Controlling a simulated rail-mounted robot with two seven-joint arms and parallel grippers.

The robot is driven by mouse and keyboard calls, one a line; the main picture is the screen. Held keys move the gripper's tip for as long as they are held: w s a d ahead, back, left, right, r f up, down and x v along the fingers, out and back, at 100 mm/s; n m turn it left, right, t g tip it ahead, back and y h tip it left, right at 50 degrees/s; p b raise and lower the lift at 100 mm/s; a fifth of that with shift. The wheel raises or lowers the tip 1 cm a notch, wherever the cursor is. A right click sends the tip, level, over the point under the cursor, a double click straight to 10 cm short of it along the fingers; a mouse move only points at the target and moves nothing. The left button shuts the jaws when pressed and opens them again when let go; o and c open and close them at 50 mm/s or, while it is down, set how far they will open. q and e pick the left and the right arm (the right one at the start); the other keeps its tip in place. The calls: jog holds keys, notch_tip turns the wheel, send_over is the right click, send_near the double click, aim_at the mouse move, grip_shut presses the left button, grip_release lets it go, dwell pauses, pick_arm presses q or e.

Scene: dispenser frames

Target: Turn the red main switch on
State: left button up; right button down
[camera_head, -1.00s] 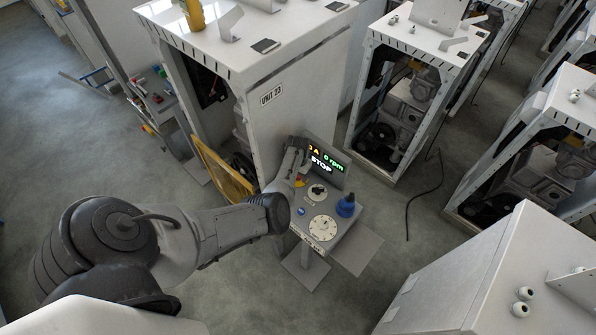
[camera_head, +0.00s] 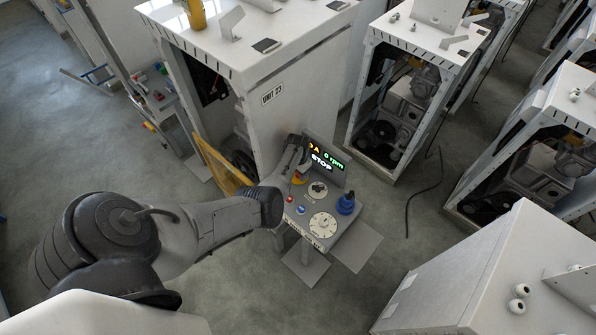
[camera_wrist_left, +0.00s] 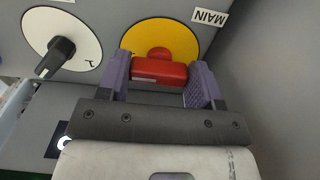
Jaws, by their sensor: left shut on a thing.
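The red main switch handle (camera_wrist_left: 158,71) sits on a round yellow plate (camera_wrist_left: 186,36) beside a MAIN label (camera_wrist_left: 211,17) in the left wrist view. My left gripper (camera_wrist_left: 162,76) has one purple finger on each side of the handle and is shut on it. In the head view, my left gripper (camera_head: 299,172) is at the back left of the control panel (camera_head: 334,228). Only a sliver of the yellow plate (camera_head: 298,181) shows there, and the handle is hidden. The display (camera_head: 325,158) reads 0 rpm and STOP. My right gripper is not in view.
The panel carries a black knob (camera_head: 317,189), a red button (camera_head: 290,199), a blue button (camera_head: 301,210), a white dial (camera_head: 323,226) and a blue piece (camera_head: 346,203). The tall unit 23 cabinet (camera_head: 300,115) stands close behind. A cable (camera_head: 424,190) lies on the floor at right.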

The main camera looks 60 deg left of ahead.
pick_arm(q)
jog(key=o, duration=0.9)
jog(key=shift+r, duration=0.1)
notch_tip(320, 180, up, 14)
jog(key=shift+f, duration=0.15)
dwell(0.4)
